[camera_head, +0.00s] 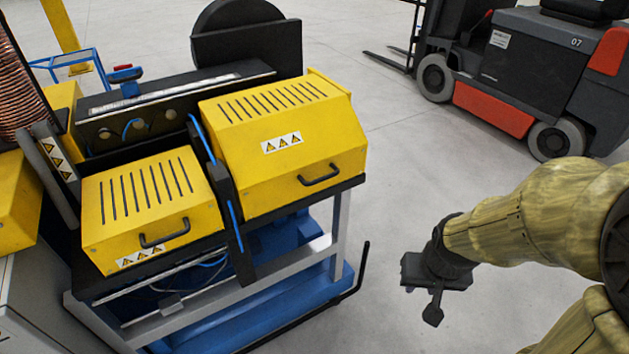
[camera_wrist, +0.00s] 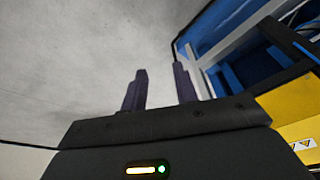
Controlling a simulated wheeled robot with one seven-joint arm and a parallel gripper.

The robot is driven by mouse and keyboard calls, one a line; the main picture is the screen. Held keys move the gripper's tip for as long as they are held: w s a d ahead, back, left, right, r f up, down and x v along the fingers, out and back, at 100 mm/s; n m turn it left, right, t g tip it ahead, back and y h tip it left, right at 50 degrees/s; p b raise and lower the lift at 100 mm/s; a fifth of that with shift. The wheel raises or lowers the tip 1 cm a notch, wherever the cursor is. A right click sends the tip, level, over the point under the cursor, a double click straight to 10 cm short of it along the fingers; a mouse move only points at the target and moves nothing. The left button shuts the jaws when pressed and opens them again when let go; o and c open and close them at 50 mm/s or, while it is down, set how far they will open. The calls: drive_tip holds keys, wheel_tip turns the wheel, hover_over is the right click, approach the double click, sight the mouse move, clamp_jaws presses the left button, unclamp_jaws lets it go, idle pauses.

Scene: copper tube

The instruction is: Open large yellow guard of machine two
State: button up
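The large yellow guard (camera_head: 250,150) is a slotted box cover with three warning triangles. It is down over the machine, and its black handle (camera_head: 320,176) is on the front face. My gripper (camera_head: 422,302) is to the right of the guard and lower in the head view, apart from it. In the wrist view my gripper (camera_wrist: 160,92) has its two dark fingers spread with an empty gap between them. A yellow panel with warning triangles (camera_wrist: 290,112) shows at the right edge of the wrist view. I cannot tell for sure which guard it belongs to.
A smaller yellow guard (camera_head: 150,205) with its own handle is down at the left. The machine stands on a grey frame (camera_head: 341,230) with a blue base (camera_head: 230,325). A forklift (camera_head: 520,70) stands at the back right. Open floor (camera_head: 400,180) lies between.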

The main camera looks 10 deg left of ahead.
drive_tip(key=shift+w, duration=0.1)
drive_tip(key=w+a+f+m+t+y, duration=0.25)
drive_tip(key=w+m+t, duration=0.2)
drive_tip(key=w, duration=0.85)
drive_tip(key=w+a+r+m+t+y+p, duration=0.1)
drive_tip(key=w+a+m+t+y, duration=0.4)
drive_tip(key=a, duration=0.5)
drive_tip(key=shift+w+a+m+y, duration=0.35)
drive_tip(key=shift+w+m+y, duration=0.1)
drive_tip(key=shift+w+y, duration=0.55)
drive_tip(key=shift+s, duration=0.1)
